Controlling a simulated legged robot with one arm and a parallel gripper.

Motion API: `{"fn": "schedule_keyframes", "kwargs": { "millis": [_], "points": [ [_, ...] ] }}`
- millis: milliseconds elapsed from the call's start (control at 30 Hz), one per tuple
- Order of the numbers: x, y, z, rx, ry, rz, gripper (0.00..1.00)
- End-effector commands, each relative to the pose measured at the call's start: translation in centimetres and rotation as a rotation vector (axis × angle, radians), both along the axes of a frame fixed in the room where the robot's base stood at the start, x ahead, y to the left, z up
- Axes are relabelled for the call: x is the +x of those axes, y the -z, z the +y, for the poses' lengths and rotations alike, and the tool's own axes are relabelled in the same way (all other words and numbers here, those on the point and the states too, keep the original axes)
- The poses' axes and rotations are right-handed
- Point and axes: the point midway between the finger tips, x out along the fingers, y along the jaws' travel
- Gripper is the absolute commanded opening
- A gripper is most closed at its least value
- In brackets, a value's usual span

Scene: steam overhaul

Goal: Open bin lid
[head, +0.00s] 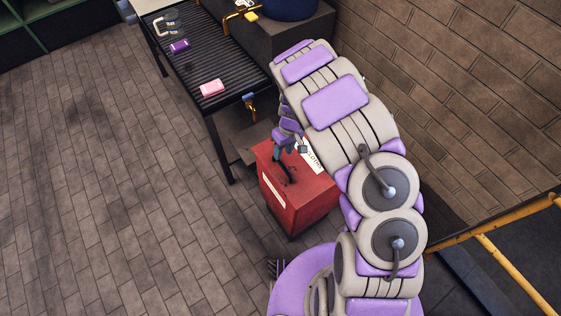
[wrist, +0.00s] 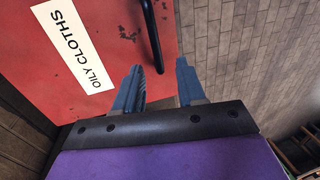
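The red bin (head: 300,205) stands on the floor beside the dark slatted table, with its lid (head: 266,154) down. A dark bar handle (head: 283,173) is on the lid; in the wrist view the handle (wrist: 152,36) runs down towards my fingers. A white label (wrist: 74,46) reading "OILY CLOTHS" lies on the lid left of the handle. My gripper (wrist: 159,68) is open, its two blue-grey fingers apart, with the handle's near end appearing between the fingertips. I cannot tell whether they touch it. In the head view my gripper (head: 290,150) is over the lid, partly hidden by my arm.
The slatted table (head: 195,62) carries a pink block (head: 212,88), a purple block (head: 180,46) and a grey item. A brick wall (head: 470,90) rises behind the bin. A yellow rail (head: 495,222) is at right. The paved floor at left is clear.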

Motion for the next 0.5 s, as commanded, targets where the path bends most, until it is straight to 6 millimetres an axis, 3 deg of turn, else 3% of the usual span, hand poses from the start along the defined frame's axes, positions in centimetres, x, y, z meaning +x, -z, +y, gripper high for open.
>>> {"fn": "schedule_keyframes", "kwargs": {
  "millis": [200, 500],
  "points": [
    [-0.6, 4.1, 0.2, 0.004, -0.001, 0.006, 0.4],
    [-0.8, 6.5, 1.0, 0.0, 0.001, 0.002, 0.4]
  ]
}}
